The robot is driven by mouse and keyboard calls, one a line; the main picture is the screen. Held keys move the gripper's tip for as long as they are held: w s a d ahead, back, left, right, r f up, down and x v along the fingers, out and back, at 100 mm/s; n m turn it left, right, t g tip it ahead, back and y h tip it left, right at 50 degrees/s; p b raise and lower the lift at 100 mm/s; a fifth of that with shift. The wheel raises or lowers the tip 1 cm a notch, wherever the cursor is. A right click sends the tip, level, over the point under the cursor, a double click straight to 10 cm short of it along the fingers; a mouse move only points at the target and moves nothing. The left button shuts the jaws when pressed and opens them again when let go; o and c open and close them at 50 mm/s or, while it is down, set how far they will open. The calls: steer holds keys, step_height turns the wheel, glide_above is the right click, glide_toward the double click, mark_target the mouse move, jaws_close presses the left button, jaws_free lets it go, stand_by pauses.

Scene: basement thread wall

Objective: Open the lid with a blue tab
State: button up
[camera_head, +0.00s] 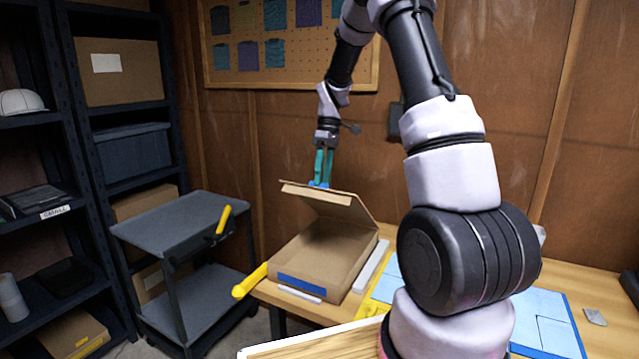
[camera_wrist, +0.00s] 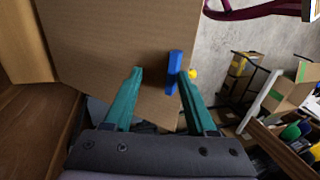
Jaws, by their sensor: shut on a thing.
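A flat brown cardboard box (camera_head: 315,262) lies on the wooden table, with a blue strip on its front. Its lid (camera_head: 325,203) is partly raised, tilted up from the hinge at the right. A blue tab (camera_head: 318,184) is on the lid's free edge. My gripper (camera_head: 321,178), with teal fingers, is at that edge, shut on the blue tab. In the wrist view the lid's cardboard (camera_wrist: 110,40) fills much of the left and middle. The tab (camera_wrist: 174,72) lies between the fingertips (camera_wrist: 162,72), close against the right one; the exact contact is hard to see.
A grey cart (camera_head: 185,225) stands left of the table, with dark shelves (camera_head: 120,130) behind it. A yellow-handled thing (camera_head: 250,281) sits at the table's left edge. Light blue sheets (camera_head: 545,325) lie at the right. A pegboard (camera_head: 290,55) hangs behind my arm.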

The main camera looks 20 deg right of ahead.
steer(key=shift+s+a+f, duration=0.6)
steer(key=shift+s+f, duration=0.05)
steer(key=shift+f, duration=0.2)
steer(key=shift+s, duration=0.1)
steer(key=shift+r, duration=0.15)
steer(key=w+d+r, duration=0.5)
steer(key=r, duration=0.4)
steer(key=shift+w+r, duration=0.15)
steer(key=shift+r, duration=0.25)
steer(key=shift+d, duration=0.1)
stand_by(0.7)
